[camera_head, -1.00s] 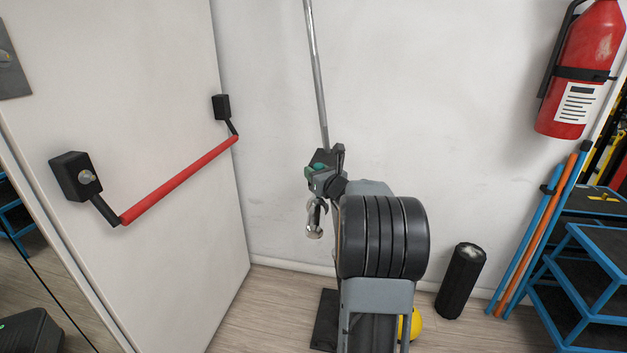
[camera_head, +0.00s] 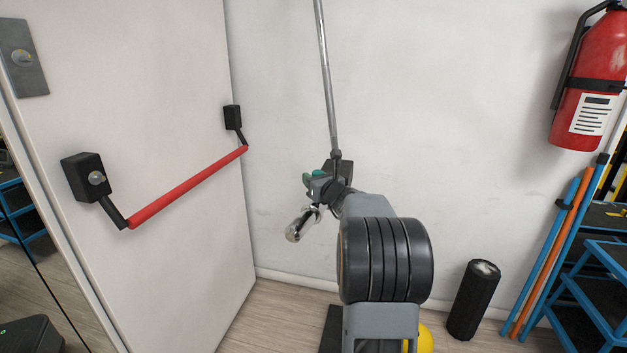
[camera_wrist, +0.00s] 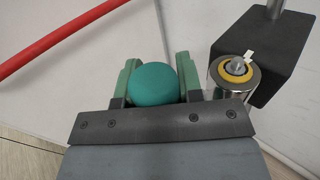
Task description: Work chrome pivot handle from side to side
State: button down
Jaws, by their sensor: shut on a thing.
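The chrome pivot handle (camera_head: 300,223) shows in the head view as a shiny cylinder tilted down to the left, beside my gripper. The wrist view shows a chrome cylinder with a yellow ring (camera_wrist: 235,80) beside a black block, right of my gripper's fingers. My gripper (camera_head: 316,180) is at the foot of a thin chrome pole (camera_head: 325,80). In the wrist view its green fingers (camera_wrist: 155,84) are shut on both sides of a round teal knob (camera_wrist: 155,82). The join between knob and chrome part is hidden by the gripper.
A red push bar (camera_head: 190,187) crosses the white door (camera_head: 150,60) at left. A fire extinguisher (camera_head: 590,85) hangs at upper right. A black foam roller (camera_head: 473,300) stands on the floor, left of leaning poles (camera_head: 555,255) and a blue-framed rack (camera_head: 590,290). The wall between is bare.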

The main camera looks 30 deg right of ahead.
jog(key=shift+d+r, duration=0.15)
jog(key=shift+r, duration=0.15)
dwell(0.6)
jog(key=c, duration=0.8)
grip_release()
jog(key=shift+d+f, duration=0.1)
jog(key=shift+f, duration=0.05)
jog(key=b, duration=0.3)
send_over(317, 208)
jog(key=w+d, duration=0.1)
jog(key=w, duration=0.1)
jog(key=shift+s+f, duration=0.1)
jog(key=shift+s, duration=0.1)
jog(key=shift+s+a, duration=0.5)
jog(key=shift+s, duration=0.35)
jog(key=shift+s+a+b, duration=0.2)
jog(key=shift+s+a, duration=0.45)
jog(key=shift+s, duration=0.6)
jog(key=shift+s+a+b, duration=0.15)
jog(key=shift+s+a, duration=0.5)
jog(key=shift+s, duration=0.6)
jog(key=shift+s+a+b, duration=0.2)
jog(key=shift+s+a, duration=0.45)
jog(key=shift+s, duration=0.6)
